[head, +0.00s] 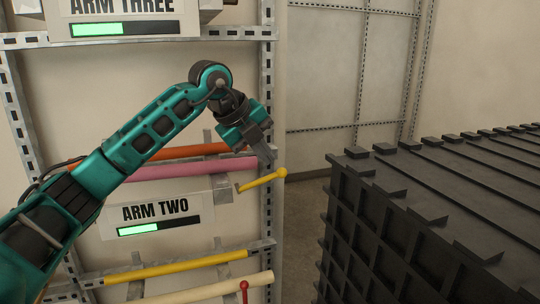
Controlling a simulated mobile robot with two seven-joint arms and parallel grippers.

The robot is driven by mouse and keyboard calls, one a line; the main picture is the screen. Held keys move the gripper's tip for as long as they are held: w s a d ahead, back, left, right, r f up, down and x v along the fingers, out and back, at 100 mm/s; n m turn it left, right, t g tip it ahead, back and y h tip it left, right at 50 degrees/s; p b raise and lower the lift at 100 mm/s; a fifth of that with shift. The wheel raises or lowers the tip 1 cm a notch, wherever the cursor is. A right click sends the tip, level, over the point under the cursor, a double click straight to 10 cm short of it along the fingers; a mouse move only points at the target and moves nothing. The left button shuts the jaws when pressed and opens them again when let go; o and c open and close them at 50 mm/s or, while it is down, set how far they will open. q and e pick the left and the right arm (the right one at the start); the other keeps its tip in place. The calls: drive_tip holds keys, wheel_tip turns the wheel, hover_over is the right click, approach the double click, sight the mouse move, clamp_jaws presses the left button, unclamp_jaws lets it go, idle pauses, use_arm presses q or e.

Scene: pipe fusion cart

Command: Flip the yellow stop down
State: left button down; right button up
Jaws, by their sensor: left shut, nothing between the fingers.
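The yellow stop (262,180) is a short rod with a ball at its right end. It sticks out to the right at the rack's upright, angled slightly upward, beside the right end of the pink pipe (180,169). My left gripper (266,158) is just above the stop, shut and empty, with its fingers pointing down and to the right. The fingertips are close to the rod near its ball; I cannot tell whether they touch it. My right gripper is not in view.
An orange pipe (190,151) lies above the pink one. Below are the ARM TWO sign (152,219), a yellow pipe (180,266), a cream pipe (215,290) and a red stop (244,287). A large black ribbed block (400,215) stands at right, with a floor gap between.

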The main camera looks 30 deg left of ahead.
use_arm(q)
wheel_tip(320, 180, up, 10)
drive_tip(key=s+d, duration=0.1)
drive_tip(key=shift+d+r, duration=0.25)
drive_tip(key=shift+d, duration=0.1)
drive_tip(key=shift+f, duration=0.1)
